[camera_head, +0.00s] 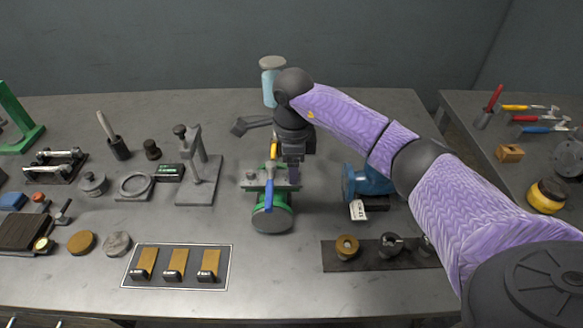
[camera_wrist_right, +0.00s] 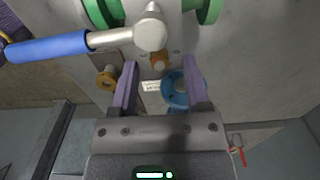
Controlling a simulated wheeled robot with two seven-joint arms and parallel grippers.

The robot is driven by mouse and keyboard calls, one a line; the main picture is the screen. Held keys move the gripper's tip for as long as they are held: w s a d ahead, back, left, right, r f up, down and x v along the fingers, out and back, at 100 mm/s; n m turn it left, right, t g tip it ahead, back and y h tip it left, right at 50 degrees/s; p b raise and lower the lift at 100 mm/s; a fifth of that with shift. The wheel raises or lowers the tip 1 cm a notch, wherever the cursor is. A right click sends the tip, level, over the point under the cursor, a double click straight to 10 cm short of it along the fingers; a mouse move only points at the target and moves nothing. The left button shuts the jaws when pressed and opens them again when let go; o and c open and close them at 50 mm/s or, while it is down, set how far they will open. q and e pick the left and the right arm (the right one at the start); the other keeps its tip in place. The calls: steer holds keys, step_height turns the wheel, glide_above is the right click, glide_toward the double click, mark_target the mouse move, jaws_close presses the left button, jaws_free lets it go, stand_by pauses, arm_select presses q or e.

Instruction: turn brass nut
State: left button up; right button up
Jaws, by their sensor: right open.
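A green valve (camera_head: 272,218) with a blue lever handle (camera_head: 268,192) stands at the middle of the bench. In the right wrist view the blue handle (camera_wrist_right: 48,47) joins a steel shaft with a round end. A small brass nut (camera_wrist_right: 160,63) shows beside that end, between the fingers. My right gripper (camera_head: 293,183) points down at the valve's right side and hides the nut in the head view. In the wrist view its fingers (camera_wrist_right: 159,66) are apart, one on each side of the nut; contact is not visible. My left gripper is not in view.
A blue pump (camera_head: 369,182) with a white tag stands right of the valve. A dark mat (camera_head: 366,262) in front of it holds a brass ring (camera_head: 346,247) and dark fittings. A grey stand (camera_head: 199,182) is on the left. Brass blocks lie on a framed plate (camera_head: 215,286).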

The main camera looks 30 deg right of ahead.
steer(key=shift+s+f, duration=0.1)
steer(key=shift+f, duration=0.25)
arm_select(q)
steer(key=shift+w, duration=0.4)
arm_select(e)
steer(key=shift+c, duration=0.2)
jaws_close()
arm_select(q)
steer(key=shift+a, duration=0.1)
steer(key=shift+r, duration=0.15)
arm_select(e)
steer(key=shift+m, duration=0.3)
